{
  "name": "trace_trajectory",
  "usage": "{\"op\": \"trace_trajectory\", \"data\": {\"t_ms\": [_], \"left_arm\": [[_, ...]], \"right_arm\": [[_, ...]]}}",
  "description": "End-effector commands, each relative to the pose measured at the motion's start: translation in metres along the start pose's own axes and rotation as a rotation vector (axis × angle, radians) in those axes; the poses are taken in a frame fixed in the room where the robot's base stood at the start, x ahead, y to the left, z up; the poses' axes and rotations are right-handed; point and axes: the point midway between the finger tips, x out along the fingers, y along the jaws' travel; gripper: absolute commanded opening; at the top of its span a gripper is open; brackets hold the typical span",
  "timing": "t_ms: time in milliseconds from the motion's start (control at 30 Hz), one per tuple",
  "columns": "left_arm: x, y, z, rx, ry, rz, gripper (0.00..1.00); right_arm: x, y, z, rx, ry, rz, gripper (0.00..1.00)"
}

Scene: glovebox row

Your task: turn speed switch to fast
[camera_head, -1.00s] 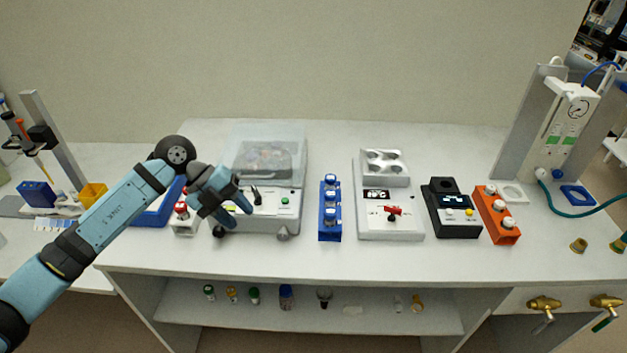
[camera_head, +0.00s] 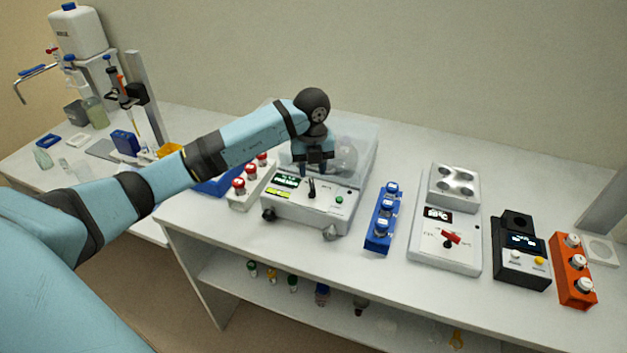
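A white machine (camera_head: 275,212) with a clear domed lid (camera_head: 362,150) stands on the bench at the middle. Its sloped front panel carries a small black lever switch (camera_head: 312,189), lit displays and a green button (camera_head: 339,199). The lettering by the switch is too small to read. My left gripper (camera_head: 315,171) points down over the panel, just above and behind the lever. Its two dark fingers look apart with nothing between them. I cannot tell whether they touch the lever. My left arm covers part of the lid. My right gripper is not in view.
A rack with red-capped vials (camera_head: 238,197) stands left of the machine, and a blue rack (camera_head: 378,236) stands right of it. Further right are a white device with a red knob (camera_head: 452,237), a black device (camera_head: 520,265) and an orange rack (camera_head: 567,283). The bench front edge is clear.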

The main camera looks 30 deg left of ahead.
Motion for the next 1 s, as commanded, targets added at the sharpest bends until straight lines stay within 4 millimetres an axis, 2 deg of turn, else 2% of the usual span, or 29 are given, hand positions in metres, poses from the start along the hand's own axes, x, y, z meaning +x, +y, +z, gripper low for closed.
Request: {"op": "trace_trajectory", "data": {"t_ms": [100, 300, 667, 700, 867, 1000], "left_arm": [[0.022, 0.0, -0.001, 0.0, 0.003, 0.001, 0.38], [0.046, 0.0, 0.0, 0.0, 0.002, 0.0, 0.38], [0.053, 0.0, 0.0, 0.001, 0.001, -0.001, 0.38], [0.053, 0.0, 0.0, 0.001, 0.001, -0.001, 0.36], [0.052, 0.0, 0.0, 0.001, 0.001, -0.001, 0.0], [0.052, 0.0, 0.0, 0.002, 0.001, -0.001, 0.0]], "right_arm": [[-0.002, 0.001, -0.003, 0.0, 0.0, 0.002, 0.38], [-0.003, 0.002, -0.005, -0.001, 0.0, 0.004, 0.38], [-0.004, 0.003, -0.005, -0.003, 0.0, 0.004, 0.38], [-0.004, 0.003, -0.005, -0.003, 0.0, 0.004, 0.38], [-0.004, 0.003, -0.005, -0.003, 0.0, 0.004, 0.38], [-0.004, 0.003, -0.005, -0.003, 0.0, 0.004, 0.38]]}}
